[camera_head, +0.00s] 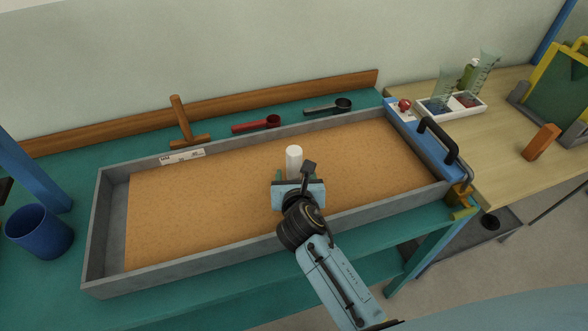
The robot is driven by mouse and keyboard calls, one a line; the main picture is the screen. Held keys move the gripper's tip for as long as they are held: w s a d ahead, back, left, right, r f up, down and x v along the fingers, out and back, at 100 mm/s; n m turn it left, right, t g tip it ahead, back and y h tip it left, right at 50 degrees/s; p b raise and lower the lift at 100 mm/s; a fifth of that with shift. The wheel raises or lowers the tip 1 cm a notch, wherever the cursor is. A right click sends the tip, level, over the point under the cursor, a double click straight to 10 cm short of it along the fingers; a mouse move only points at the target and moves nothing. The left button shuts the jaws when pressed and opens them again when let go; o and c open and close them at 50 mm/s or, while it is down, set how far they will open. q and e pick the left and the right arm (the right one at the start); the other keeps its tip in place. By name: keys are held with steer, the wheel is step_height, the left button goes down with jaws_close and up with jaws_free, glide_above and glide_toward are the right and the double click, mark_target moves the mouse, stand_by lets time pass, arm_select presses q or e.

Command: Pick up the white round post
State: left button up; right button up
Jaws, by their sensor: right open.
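The white round post (294,159) stands upright in the sand bed of the grey flume tray, near its middle. My right arm comes in from the bottom, and my right gripper (294,177) is over the sand at the near side of the post. Its jaws are open, with the post showing between or just beyond the fingertips; I cannot tell which. The gripper body hides the lower part of the post. My left gripper is not in view.
The grey tray wall (200,262) surrounds the sand. A wooden T-shaped tool (181,122), a red scoop (257,124) and a black scoop (328,107) lie behind it. A blue cup (40,232) stands left. A blue panel with a black handle (438,140) spans the right end.

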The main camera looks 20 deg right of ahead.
mark_target(294, 165)
steer(key=x, duration=0.1)
steer(key=b+x, duration=0.1)
steer(key=x, duration=0.3)
steer(key=shift+w+r, duration=0.2)
steer(key=shift+r, duration=0.1)
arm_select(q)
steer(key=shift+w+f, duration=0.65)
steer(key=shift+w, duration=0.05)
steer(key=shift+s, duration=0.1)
arm_select(e)
steer(key=shift+c, duration=0.4)
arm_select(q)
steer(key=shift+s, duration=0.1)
arm_select(e)
steer(key=shift+r, duration=0.1)
steer(key=c, duration=1.1)
